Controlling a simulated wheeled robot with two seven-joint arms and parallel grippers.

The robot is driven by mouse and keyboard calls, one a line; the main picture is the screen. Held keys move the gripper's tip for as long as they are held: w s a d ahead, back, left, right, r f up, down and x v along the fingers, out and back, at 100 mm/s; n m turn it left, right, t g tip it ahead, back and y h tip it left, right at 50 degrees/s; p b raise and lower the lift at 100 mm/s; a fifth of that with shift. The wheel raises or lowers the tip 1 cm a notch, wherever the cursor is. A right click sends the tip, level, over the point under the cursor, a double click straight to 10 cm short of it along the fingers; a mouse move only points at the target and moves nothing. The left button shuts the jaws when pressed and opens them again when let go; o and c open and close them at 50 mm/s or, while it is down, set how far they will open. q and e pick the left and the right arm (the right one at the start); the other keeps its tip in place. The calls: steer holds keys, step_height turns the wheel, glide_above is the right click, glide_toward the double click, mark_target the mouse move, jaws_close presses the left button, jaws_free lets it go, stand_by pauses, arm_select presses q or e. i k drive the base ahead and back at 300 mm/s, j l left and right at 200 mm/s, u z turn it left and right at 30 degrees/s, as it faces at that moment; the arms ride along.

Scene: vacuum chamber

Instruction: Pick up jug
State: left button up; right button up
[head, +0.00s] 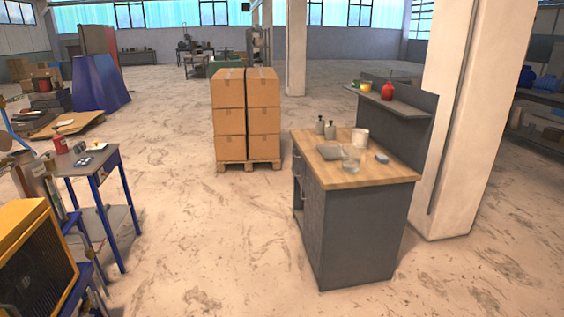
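A clear, see-through vessel (351,159), which looks like the jug, stands upright on the wooden top of a grey cabinet (365,226) right of the middle. It is small and faint, and I cannot make out a handle. A white round container (360,136) stands just behind it. A flat grey item (329,152) lies to its left and a small blue-grey block (382,158) to its right. Two grey dispenser bottles (325,128) stand at the back left of the top. Neither of my grippers is in view.
A pallet of stacked cardboard boxes (246,117) stands behind the cabinet to the left. A blue-legged table (85,162) stands left. Floor (200,230) between is clear.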

mark_target(351, 153)
steer(key=i+j+z, duration=0.1)
steer(key=i+z, duration=0.15)
steer(key=i, duration=0.15)
steer(key=i+j+z, duration=0.15)
steer(key=i+z, duration=0.15)
steer(key=i+j+z, duration=0.25)
steer(key=i, duration=0.2)
steer(key=i+j+z, duration=0.2)
steer(key=i+j, duration=0.65)
steer(key=i, duration=0.15)
